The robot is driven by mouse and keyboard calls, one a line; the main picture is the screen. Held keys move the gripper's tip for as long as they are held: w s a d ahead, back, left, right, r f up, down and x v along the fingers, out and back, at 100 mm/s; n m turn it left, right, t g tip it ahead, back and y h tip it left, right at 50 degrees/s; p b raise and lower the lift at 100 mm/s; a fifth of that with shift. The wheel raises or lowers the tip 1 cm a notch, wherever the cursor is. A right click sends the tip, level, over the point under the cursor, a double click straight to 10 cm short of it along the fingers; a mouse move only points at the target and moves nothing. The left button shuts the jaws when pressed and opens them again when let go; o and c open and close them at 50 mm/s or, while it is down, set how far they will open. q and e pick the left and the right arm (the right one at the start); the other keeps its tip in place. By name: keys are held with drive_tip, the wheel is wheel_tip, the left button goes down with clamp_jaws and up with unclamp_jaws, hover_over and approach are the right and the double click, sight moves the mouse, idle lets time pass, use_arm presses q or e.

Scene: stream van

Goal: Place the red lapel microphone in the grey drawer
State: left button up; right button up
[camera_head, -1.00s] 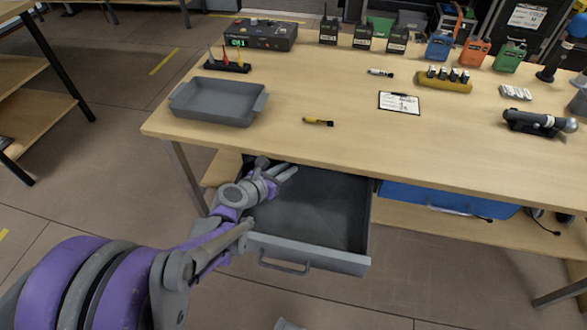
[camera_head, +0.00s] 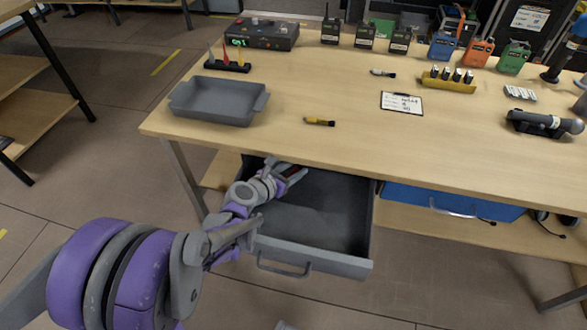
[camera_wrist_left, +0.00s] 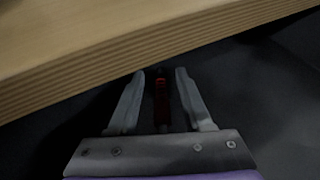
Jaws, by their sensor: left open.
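The grey drawer (camera_head: 312,258) is pulled out under the table in the head view. My left gripper (camera_head: 294,168) is inside its back left part, just below the table's front edge. The gripper is open, with its two grey fingers spread. The red lapel microphone (camera_wrist_left: 161,100) shows as a dark red strip between the fingers in the left wrist view, where the left gripper (camera_wrist_left: 160,72) shows a gap on both sides of it. In the head view only a bit of red shows between the fingers. I cannot tell whether it touches the drawer floor. My right gripper is not in view.
The table's edge (camera_wrist_left: 150,62) lies close over the fingers. A grey tray (camera_head: 217,84), a yellow-and-black piece (camera_head: 319,121) and a clipboard (camera_head: 402,103) are on the tabletop. A closed blue drawer (camera_head: 450,201) is to the right. The grey drawer's front right is empty.

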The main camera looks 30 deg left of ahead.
use_arm(q)
drive_tip(key=shift+r, duration=0.2)
drive_tip(key=p+v, duration=0.3)
drive_tip(key=v, duration=0.9)
